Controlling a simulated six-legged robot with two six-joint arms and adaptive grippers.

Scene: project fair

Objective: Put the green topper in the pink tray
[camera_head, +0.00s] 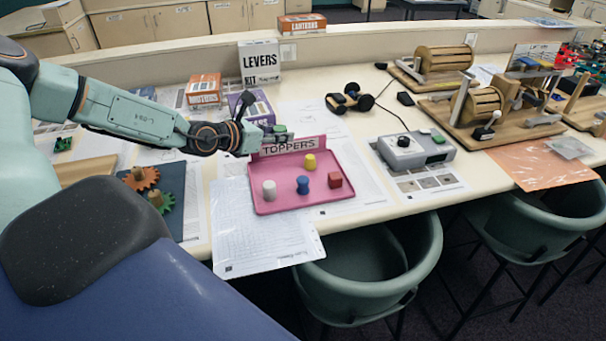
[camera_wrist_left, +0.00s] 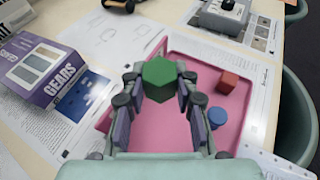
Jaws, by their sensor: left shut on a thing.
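The green topper (camera_wrist_left: 159,78) is a green block with angled faces, held between the fingers of my left gripper (camera_wrist_left: 158,92) in the left wrist view. In the head view, my left gripper (camera_head: 268,138) is at the back edge of the pink tray (camera_head: 270,205), by its "TOPPERS" label, and the green topper (camera_head: 283,136) shows at its tip. The topper appears above the tray's back part; its exact height is hard to tell. The tray holds a white topper (camera_head: 269,190), a blue one (camera_head: 303,185), a yellow one (camera_head: 310,161) and a red one (camera_head: 335,180). My right gripper is not in view.
Gears (camera_head: 140,178) lie on a dark mat at left. Green chairs (camera_head: 375,265) stand along the front edge.

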